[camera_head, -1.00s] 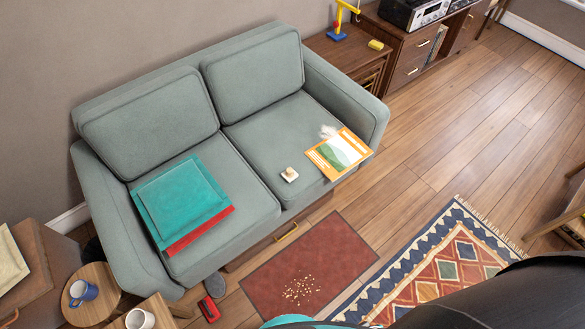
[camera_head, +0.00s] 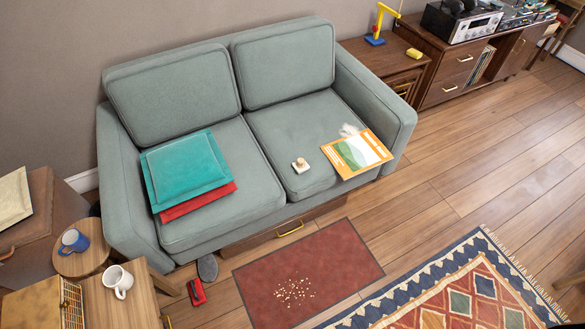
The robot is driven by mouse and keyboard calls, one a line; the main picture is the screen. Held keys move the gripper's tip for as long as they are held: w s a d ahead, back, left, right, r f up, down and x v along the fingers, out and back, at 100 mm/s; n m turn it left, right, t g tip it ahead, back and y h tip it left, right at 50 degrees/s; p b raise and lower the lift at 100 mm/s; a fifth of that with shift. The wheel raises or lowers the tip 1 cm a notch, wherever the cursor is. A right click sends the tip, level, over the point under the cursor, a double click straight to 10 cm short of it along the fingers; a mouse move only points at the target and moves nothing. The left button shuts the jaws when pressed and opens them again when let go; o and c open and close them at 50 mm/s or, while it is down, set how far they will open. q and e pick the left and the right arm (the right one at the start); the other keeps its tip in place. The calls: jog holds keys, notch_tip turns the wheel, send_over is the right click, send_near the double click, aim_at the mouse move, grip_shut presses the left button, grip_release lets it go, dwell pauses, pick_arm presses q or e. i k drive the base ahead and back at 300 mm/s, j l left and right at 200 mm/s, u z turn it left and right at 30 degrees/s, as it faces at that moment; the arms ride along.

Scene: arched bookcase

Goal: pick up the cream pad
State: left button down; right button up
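A flat cream pad (camera_head: 12,197) lies on a brown case-like piece of furniture (camera_head: 40,228) at the left edge of the head view, partly cut off by the frame. A small cream square piece (camera_head: 300,166) with a brownish top sits on the right seat of the grey-green sofa (camera_head: 290,110); I cannot tell exactly what it is. Neither of my grippers is in view.
A teal cushion (camera_head: 186,168) over a red one (camera_head: 200,201) and an orange-and-green booklet (camera_head: 357,154) lie on the sofa. Blue (camera_head: 73,241) and white (camera_head: 118,281) mugs stand on small tables at left. Crumbs lie on a red mat (camera_head: 308,272).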

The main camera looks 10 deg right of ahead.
aim_at(301, 166)
jog(key=i+l+u, duration=0.15)
jog(key=u, duration=0.25)
jog(key=i+l+u, duration=0.1)
jog(key=l+u, duration=0.25)
jog(key=i+l+u, duration=0.1)
jog(key=u, duration=0.3)
jog(key=l+u, duration=0.4)
jog(key=i+j, duration=0.05)
